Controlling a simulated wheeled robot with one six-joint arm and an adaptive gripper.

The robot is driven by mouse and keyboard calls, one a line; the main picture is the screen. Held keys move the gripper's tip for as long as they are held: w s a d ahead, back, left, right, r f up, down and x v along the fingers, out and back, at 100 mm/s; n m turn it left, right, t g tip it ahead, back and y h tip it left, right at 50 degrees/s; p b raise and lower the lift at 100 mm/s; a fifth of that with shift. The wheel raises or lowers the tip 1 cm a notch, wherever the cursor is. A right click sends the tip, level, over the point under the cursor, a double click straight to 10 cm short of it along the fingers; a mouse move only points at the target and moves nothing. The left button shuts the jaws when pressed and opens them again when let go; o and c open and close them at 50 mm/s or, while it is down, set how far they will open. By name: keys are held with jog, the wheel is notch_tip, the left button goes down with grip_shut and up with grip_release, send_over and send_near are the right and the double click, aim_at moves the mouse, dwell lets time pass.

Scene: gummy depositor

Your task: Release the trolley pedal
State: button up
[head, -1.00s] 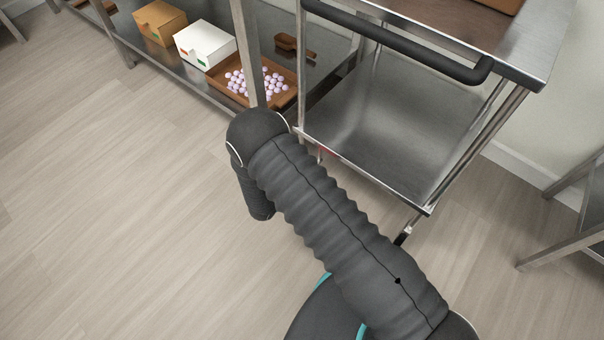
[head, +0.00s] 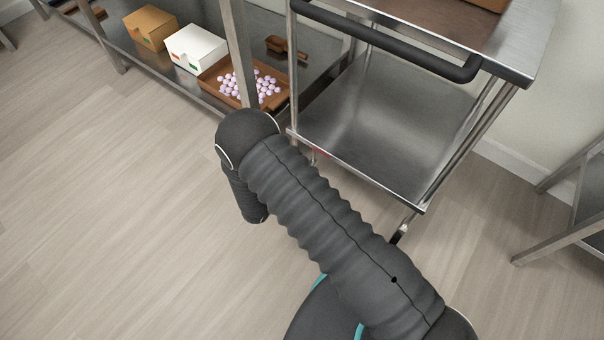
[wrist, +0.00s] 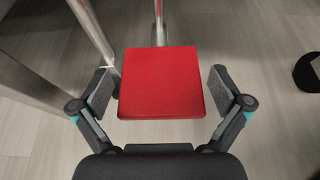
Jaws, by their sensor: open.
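The red trolley pedal (wrist: 160,84) fills the middle of the wrist view as a flat square plate on a metal bar. My gripper (wrist: 162,90) is open, with one grey-padded finger on each side of the pedal. Gaps show between the pads and the pedal edges; their height relative to the plate is hard to judge. In the head view the steel trolley (head: 385,130) stands right of my arm, with a black push handle and a lower shelf. A small bit of red shows under its left edge. My gripper is hidden behind my arm there.
A steel rack (head: 110,50) at the upper left holds an orange box (head: 150,28), a white box (head: 196,48) and a brown tray (head: 213,82) of pale candies. A metal frame (head: 560,230) stands at right. The floor at left is clear.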

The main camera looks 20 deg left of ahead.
jog(key=v, duration=1.1)
jog(key=s+d+r+m+g+h, duration=0.35)
jog(key=s+d+m, duration=0.2)
jog(key=d, duration=0.35)
jog(key=s+d+r+m+g+y, duration=0.1)
jog(key=d+r+m+y, duration=0.1)
jog(key=d+r+m, duration=0.7)
jog(key=s+d+r+m+g+y, duration=0.1)
jog(key=d+r+m+y, duration=0.2)
jog(key=d+r+m, duration=0.6)
jog(key=s+d+r+m+g+y, duration=0.1)
jog(key=d+r+m, duration=0.8)
jog(key=r, duration=1.4)
jog(key=d+y, duration=0.1)
jog(key=d, duration=0.1)
jog(key=shift+d+g+y, duration=0.3)
jog(key=shift+g+y, duration=0.05)
